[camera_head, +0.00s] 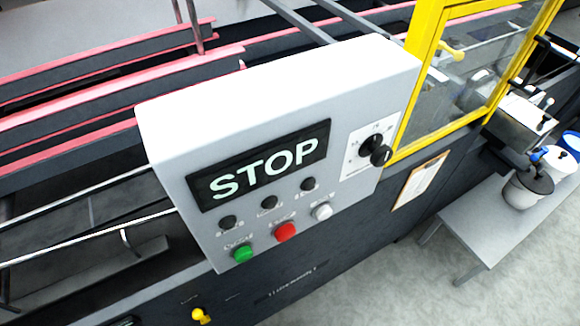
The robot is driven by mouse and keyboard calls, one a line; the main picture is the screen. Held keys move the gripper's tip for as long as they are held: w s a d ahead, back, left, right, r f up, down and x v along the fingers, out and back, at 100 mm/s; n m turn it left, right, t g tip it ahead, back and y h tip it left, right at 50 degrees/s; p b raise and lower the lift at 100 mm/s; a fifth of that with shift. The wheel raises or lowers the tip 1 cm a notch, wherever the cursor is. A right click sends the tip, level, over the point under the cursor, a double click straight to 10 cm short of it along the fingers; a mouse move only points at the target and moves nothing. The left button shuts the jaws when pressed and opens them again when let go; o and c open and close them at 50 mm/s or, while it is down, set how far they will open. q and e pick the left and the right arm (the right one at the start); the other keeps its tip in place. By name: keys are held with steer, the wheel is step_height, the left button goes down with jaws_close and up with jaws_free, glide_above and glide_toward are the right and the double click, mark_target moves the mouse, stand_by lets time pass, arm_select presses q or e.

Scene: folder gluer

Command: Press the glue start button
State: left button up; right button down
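A light grey control box (280,75) fills the middle of the head view, tilted in the picture. Its dark display (262,166) reads STOP. Below the display is an upper row of three black buttons: left (228,222), middle (269,202) and right (309,184). A lower row has a green button (242,254), a red button (285,231) and a white button (322,211). The small labels are too blurred to read, so I cannot tell which button is glue start. A black rotary knob (380,154) is on the right. Neither gripper is in view.
A yellow-framed clear guard (418,75) stands right of the box. Red and dark rails (80,105) run behind it at left. A yellow knob (200,316) is on the dark machine front below. A grey table (480,232) with pots (528,186) stands at right.

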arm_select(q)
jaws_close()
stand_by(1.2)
